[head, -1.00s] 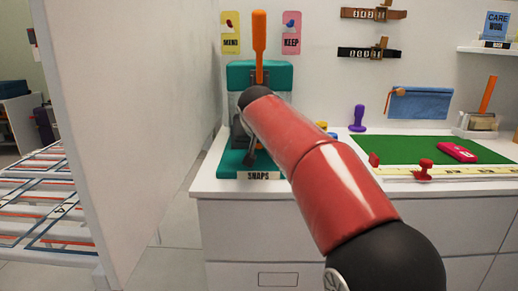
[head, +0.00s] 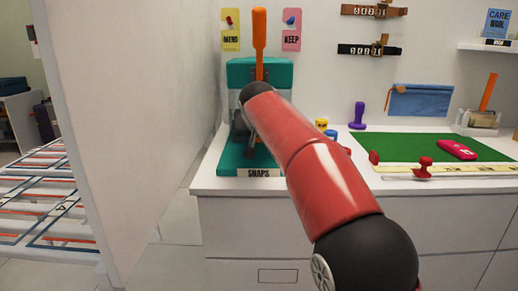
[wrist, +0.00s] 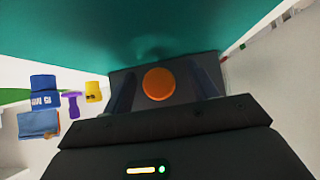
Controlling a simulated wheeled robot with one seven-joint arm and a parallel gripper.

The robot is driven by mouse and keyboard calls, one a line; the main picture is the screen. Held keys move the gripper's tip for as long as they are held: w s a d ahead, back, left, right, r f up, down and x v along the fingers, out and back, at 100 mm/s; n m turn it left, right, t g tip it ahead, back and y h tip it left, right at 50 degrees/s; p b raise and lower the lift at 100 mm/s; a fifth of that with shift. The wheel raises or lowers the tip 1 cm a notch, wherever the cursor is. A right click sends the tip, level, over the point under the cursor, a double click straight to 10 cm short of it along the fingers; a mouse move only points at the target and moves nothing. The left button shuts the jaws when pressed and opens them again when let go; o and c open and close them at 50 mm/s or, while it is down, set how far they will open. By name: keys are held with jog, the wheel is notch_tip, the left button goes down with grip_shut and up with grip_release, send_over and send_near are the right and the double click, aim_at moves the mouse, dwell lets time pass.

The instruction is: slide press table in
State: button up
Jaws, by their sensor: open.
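The teal snap press (head: 277,72) stands on the white counter at the left, with a tall orange handle (head: 259,45) and a "SNAPS" label on its base. My red and black arm covers the middle of the press, so its table is not clearly seen in the head view. In the wrist view, a dark plate (wrist: 150,108) with a round orange knob (wrist: 159,84) lies against the teal body (wrist: 160,25). My gripper (wrist: 165,92) is open, with one finger on each side of the knob. I cannot tell whether the fingers touch anything.
A white wardrobe panel (head: 130,110) stands close at the left. To the right are yellow and blue spools, a purple stamp (head: 358,115), a green mat (head: 400,146), a ruler and a pink item (head: 457,149). A blue pouch (head: 420,101) hangs on the wall.

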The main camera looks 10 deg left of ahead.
jog(key=shift+v, duration=4.05)
jog(key=shift+m+g+h, duration=0.3)
jog(key=shift+g+h, duration=0.1)
jog(key=shift+g, duration=0.2)
jog(key=s+d, duration=0.1)
jog(key=d, duration=0.3)
jog(key=s+d+f, duration=0.1)
jog(key=s+d, duration=0.1)
jog(key=d, duration=0.3)
jog(key=s+d, duration=0.1)
jog(key=d, duration=0.3)
jog(key=shift+s+d+f, duration=0.25)
jog(key=shift+s+f, duration=0.15)
jog(key=s+d+f+m+g+h, duration=0.1)
jog(key=s+d+f, duration=0.4)
jog(key=s+d, duration=0.3)
jog(key=s+d+f+g, duration=0.1)
jog(key=s+d+f, duration=0.4)
jog(key=s+d, duration=0.3)
jog(key=s+d+f+m+g, duration=0.1)
jog(key=s+d+f, duration=0.2)
jog(key=s+f, duration=0.8)
jog(key=shift+s, duration=0.55)
